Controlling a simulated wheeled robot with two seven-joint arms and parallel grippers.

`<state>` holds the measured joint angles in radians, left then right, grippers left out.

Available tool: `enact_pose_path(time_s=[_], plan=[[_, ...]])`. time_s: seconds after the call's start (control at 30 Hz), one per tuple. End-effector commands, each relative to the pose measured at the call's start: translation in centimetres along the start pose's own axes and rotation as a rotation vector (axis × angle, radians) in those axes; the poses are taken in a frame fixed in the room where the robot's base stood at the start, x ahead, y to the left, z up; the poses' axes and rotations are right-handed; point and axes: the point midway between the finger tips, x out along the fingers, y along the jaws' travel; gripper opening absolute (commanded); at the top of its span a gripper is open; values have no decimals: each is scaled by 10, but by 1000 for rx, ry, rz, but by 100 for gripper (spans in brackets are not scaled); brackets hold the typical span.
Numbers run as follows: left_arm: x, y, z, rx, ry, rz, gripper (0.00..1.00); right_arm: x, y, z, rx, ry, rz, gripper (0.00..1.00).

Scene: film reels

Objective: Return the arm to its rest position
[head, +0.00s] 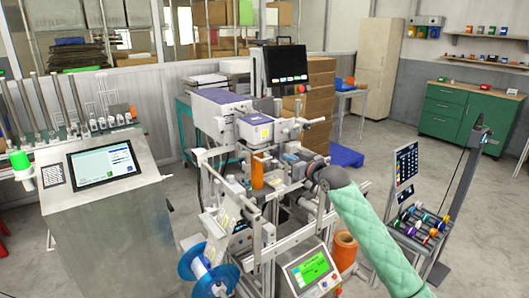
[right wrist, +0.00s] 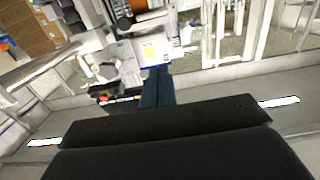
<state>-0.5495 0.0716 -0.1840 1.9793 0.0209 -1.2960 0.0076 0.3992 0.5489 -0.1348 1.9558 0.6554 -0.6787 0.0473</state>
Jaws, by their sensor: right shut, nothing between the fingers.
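My right arm, in a pale green quilted sleeve, reaches in from the lower right in the head view. Its gripper (head: 308,172) is at the front right of the labelling machine (head: 225,112), partly lost against the machine's dark parts. In the right wrist view the dark fingers (right wrist: 157,88) are shut together with nothing between them. Beyond their tips is a pale machine part with a small yellow label (right wrist: 150,52). I cannot tell whether the fingers touch it. My left gripper is not in view.
An orange roll (head: 257,173) is on the machine; a larger orange reel (head: 344,251) and a blue-flanged reel (head: 190,262) are lower down. A green-screened panel (head: 311,268) stands in front. A console (head: 104,166) is at left, a rack of coloured spools (head: 423,226) at right.

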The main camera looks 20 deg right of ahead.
Motion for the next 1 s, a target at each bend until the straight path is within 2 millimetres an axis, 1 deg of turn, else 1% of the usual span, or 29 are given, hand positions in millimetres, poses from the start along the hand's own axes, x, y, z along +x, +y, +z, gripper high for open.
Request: enact_pose_path(time_s=[0.13,0.23,0.43,0.53,0.6,0.73,0.87,0.9,0.97,1.0], plan=[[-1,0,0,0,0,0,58,-1,0,3,-4,-16,1,0],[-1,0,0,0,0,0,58,-1,3,12,-22,-66,14,0],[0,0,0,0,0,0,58,-7,24,43,-137,-239,122,0],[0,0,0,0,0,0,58,-9,26,61,-182,-326,181,0],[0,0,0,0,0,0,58,-13,21,89,-194,-392,210,0],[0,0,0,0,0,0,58,-22,10,136,-199,-487,238,0],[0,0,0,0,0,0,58,-35,-7,189,-192,-580,253,0],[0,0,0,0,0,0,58,-41,-14,208,-187,-612,256,0],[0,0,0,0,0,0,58,-50,-25,238,-180,-660,259,0],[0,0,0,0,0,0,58,-58,-34,259,-173,-695,260,0]])
